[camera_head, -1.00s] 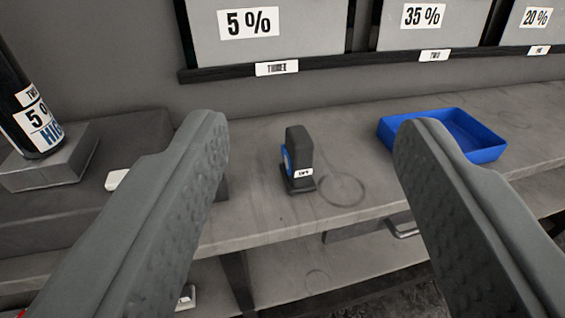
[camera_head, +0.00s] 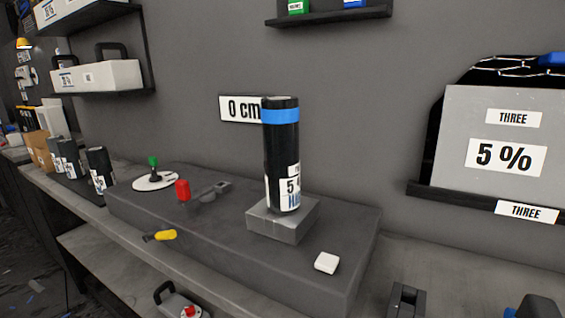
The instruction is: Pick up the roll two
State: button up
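A black roll (camera_head: 282,150) with a blue band near its top stands upright on a small grey block (camera_head: 310,222) in the middle of the view. Its labels face right, and "5 %" is partly readable. The small label above it is cut off by the roll's curve; in the earlier frame that label starts with "TW". Several other black rolls (camera_head: 101,168) with white labels stand on the bench at the left, too small to read. My gripper is outside this view, so its opening is hidden.
The block rests on a dark raised platform (camera_head: 340,285), with a white piece (camera_head: 326,263) and a red-topped tool (camera_head: 183,190) on it.

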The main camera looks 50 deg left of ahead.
aim_at(280, 115)
jog(key=u, duration=0.4)
jog(key=k+j+u, duration=0.1)
jog(key=u, duration=0.25)
jog(key=j+u, duration=0.15)
jog(key=u, duration=0.25)
jog(key=k+j+u, duration=0.1)
jog(key=j+u, duration=0.35)
jog(key=j, duration=0.5)
jog(key=j+u, duration=0.5)
jog(key=j, duration=0.8)
jog(key=i+j, duration=0.15)
jog(key=j, duration=0.3)
jog(key=l+z, duration=0.15)
jog(key=l, duration=0.25)
jog(key=i+l+z, duration=0.15)
jog(key=l, duration=0.25)
jog(key=l+z, duration=0.2)
jog(key=l, duration=0.2)
jog(key=i+l+z, duration=0.15)
jog(key=l, duration=0.2)
jog(key=i+l+z, duration=0.15)
jog(key=l, duration=0.25)
jog(key=i+l+z, duration=0.15)
jog(key=l, duration=0.2)
